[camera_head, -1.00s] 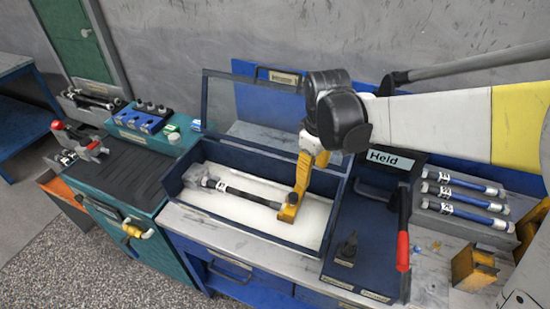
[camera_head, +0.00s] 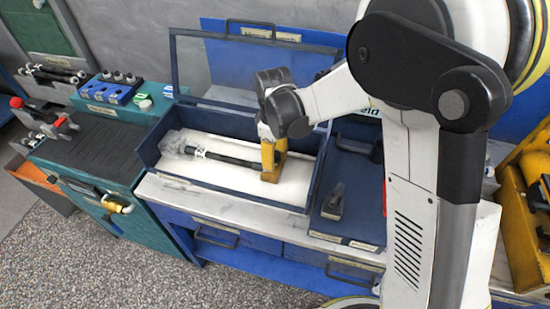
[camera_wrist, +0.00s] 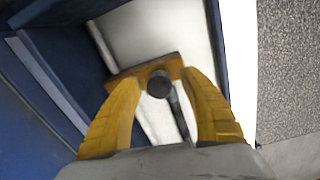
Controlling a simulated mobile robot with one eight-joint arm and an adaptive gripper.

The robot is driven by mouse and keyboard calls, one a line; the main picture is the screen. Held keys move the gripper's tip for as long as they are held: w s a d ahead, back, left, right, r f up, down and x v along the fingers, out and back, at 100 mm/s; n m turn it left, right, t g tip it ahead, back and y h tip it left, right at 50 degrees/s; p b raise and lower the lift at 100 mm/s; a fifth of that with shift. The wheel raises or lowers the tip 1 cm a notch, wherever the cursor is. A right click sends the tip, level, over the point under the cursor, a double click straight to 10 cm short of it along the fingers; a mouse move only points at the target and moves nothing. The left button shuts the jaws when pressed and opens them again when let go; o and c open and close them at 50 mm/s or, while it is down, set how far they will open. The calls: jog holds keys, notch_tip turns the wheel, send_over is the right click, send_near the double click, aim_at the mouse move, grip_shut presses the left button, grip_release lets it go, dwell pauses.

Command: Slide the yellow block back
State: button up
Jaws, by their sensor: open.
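The yellow block (camera_head: 270,174) stands on the white floor of the blue open-lidded box (camera_head: 306,190), at the right end of a dark rod (camera_head: 232,159). In the wrist view, the orange-yellow block (camera_wrist: 130,74) lies crosswise, with the round dark rod end (camera_wrist: 159,84) at its middle. My gripper (camera_wrist: 158,78) is open, one yellow finger on each side of the rod end, tips close to the block. Whether the fingers touch it I cannot tell. In the head view, my gripper (camera_head: 270,146) reaches down into the box and merges with the block.
The box has raised walls and a glass-paned lid (camera_head: 218,68) standing up behind. A dark panel with a black fixture (camera_head: 333,202) is at its right. A teal bench (camera_head: 85,160) stands at the left. My arm hides much of the right side.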

grip_shut()
jog(key=s+d, duration=0.1)
jog(key=d, duration=0.2)
jog(key=s+d, duration=0.1)
jog(key=d, duration=0.1)
jog(key=s+d, duration=0.1)
jog(key=d, duration=0.2)
jog(key=shift+s+d, duration=0.1)
jog(key=shift+d, duration=0.25)
jog(key=shift+f, duration=0.1)
grip_release()
jog(key=shift+d, duration=0.2)
jog(key=shift+a, duration=0.1)
jog(key=shift+r, duration=0.5)
notch_tip(320, 180, up, 11)
jog(key=shift+s, duration=0.2)
